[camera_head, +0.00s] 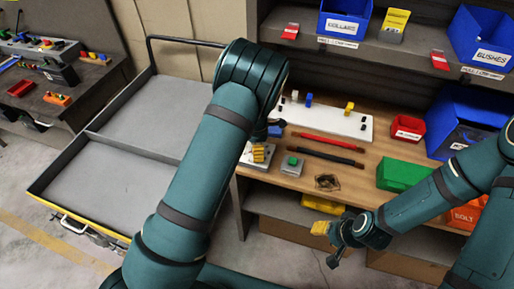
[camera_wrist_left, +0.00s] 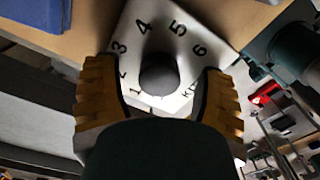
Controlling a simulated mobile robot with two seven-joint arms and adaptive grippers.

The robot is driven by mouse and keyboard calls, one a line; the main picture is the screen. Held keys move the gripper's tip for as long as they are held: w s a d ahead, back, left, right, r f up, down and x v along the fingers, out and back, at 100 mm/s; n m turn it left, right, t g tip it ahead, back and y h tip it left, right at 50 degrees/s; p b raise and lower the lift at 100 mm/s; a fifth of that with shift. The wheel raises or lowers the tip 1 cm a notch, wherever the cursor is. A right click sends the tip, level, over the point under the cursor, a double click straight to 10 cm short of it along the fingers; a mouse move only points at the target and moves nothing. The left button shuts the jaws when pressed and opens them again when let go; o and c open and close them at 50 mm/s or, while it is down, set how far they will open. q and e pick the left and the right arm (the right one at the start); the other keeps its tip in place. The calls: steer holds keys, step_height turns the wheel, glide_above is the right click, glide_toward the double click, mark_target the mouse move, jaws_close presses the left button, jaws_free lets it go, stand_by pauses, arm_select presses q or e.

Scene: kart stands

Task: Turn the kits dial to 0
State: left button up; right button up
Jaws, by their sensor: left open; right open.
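The kits dial is a pale plate (camera_wrist_left: 190,62) with black numbers; 1 to 6 show around a dark round knob (camera_wrist_left: 158,77). Its label is partly hidden, with only a "K" and part of a letter showing. I cannot make out a pointer on the knob. My left gripper (camera_wrist_left: 160,92) is open, its yellow fingers on both sides of the knob with gaps visible. In the head view the plate (camera_head: 248,160) sits on the wooden bench, mostly covered by my left gripper (camera_head: 259,153). My right gripper (camera_head: 324,229) hangs open and empty in front of the bench.
A box with a green button (camera_head: 292,164) stands right of the dial. Red and black rods (camera_head: 325,143), a white board (camera_head: 330,117) and a green bin (camera_head: 403,174) are on the bench. A grey tray cart (camera_head: 125,185) stands at left.

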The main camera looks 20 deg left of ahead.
arm_select(q)
step_height(320, 180, up, 12)
stand_by(0.5)
steer(key=shift+s+f, duration=0.1)
arm_select(e)
steer(key=shift+s, duration=0.1)
